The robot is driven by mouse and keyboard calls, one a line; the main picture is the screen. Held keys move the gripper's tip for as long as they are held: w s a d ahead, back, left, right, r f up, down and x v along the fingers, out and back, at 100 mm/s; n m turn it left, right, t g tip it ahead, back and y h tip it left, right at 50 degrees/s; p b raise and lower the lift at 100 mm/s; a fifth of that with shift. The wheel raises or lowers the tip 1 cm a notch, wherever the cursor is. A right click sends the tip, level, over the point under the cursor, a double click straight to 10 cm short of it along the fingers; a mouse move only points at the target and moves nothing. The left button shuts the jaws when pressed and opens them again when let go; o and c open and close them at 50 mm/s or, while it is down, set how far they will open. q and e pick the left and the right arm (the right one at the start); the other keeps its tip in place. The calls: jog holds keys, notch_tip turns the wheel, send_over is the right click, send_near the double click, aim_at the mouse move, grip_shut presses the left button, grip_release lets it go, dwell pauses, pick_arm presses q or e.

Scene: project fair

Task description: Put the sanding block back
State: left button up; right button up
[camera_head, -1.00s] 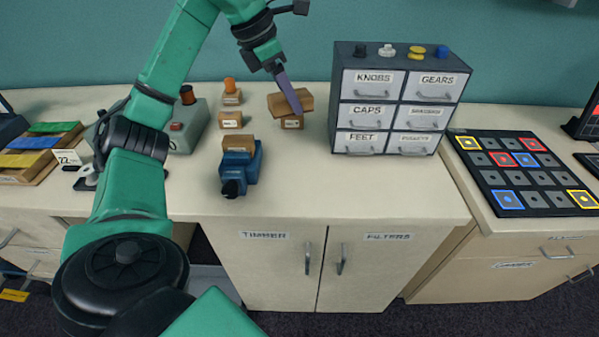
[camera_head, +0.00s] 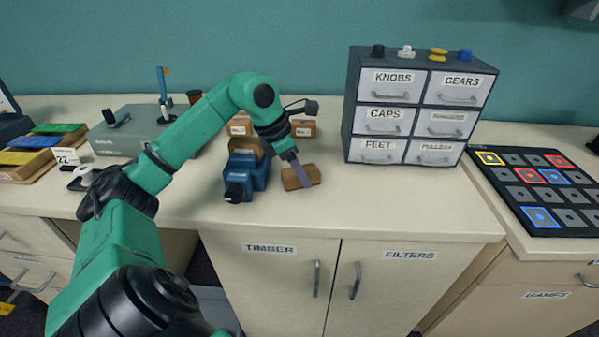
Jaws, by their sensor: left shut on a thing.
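My left gripper (camera_head: 296,172) is shut on a brown block, which I take to be the sanding block (camera_head: 312,175). The block is slightly tilted, low over the pale counter to the right of the blue vise (camera_head: 247,176). I cannot tell whether it touches the counter. My right gripper is out of view.
The vise has a brown piece (camera_head: 243,146) in its jaws. A drawer cabinet (camera_head: 354,120) with several knobs on top stands to the right. A grey machine (camera_head: 125,137) stands left behind my arm. The counter (camera_head: 400,205) before the cabinet is clear.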

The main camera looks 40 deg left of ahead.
pick_arm(q)
jog(key=shift+f, duration=0.2)
jog(key=o, duration=1.3)
jog(key=shift+r, duration=0.2)
jog(key=p+v, duration=0.1)
jog(key=v, duration=1.1)
jog(key=shift+a, duration=0.1)
